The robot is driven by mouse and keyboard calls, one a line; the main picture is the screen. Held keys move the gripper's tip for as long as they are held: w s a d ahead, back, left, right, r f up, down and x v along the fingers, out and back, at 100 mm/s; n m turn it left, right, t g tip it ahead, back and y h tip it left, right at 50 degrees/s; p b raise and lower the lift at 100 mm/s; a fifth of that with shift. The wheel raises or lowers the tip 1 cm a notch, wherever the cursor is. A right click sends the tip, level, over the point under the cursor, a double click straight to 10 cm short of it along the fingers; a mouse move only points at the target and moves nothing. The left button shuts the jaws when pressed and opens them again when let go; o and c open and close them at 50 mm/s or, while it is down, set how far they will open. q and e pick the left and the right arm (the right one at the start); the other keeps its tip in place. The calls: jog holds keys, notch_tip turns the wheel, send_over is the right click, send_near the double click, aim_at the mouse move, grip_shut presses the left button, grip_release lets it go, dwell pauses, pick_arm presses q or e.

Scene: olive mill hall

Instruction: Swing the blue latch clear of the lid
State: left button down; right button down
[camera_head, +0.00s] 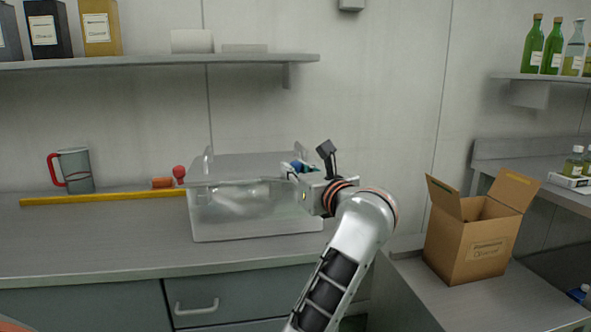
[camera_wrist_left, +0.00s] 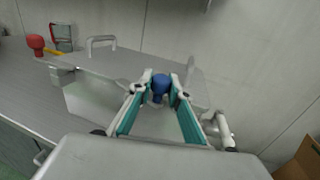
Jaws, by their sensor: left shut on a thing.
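A clear box (camera_head: 255,212) stands on the grey counter with a flat grey lid (camera_head: 240,168) on top. The lid also shows in the left wrist view (camera_wrist_left: 110,62), with a raised handle. The blue latch (camera_wrist_left: 160,85) has a rounded knob at the lid's right side; in the head view only a bit of blue shows by the gripper. My left gripper (camera_head: 298,169) is shut on the blue knob, with its teal-padded fingers on either side in the left wrist view (camera_wrist_left: 161,88). The latch's lower part is hidden. My right gripper is not in view.
A red knob (camera_head: 179,171) is at the lid's left side. A cardboard box (camera_head: 470,240) stands open at right. A shelf (camera_head: 160,61) hangs above.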

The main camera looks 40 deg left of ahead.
pick_arm(q)
jog(key=shift+w+a+n+g+y, duration=0.1)
jog(key=shift+w+n+g+y, duration=0.25)
jog(key=shift+n+g, duration=0.4)
jog(key=g, duration=0.1)
jog(key=n+g, duration=0.1)
jog(key=g, duration=0.1)
jog(key=n+g+y, duration=0.1)
jog(key=shift+w+a+n+g, duration=0.25)
jog(key=shift+a, duration=0.15)
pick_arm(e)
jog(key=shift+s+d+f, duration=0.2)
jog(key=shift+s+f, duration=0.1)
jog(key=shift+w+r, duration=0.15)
pick_arm(q)
jog(key=c, duration=1.9)
grip_release()
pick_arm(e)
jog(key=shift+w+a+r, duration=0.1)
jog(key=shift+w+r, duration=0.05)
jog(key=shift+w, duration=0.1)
pick_arm(q)
jog(key=d, duration=0.7)
jog(key=shift+s+d, duration=0.25)
jog(key=shift+s, duration=0.15)
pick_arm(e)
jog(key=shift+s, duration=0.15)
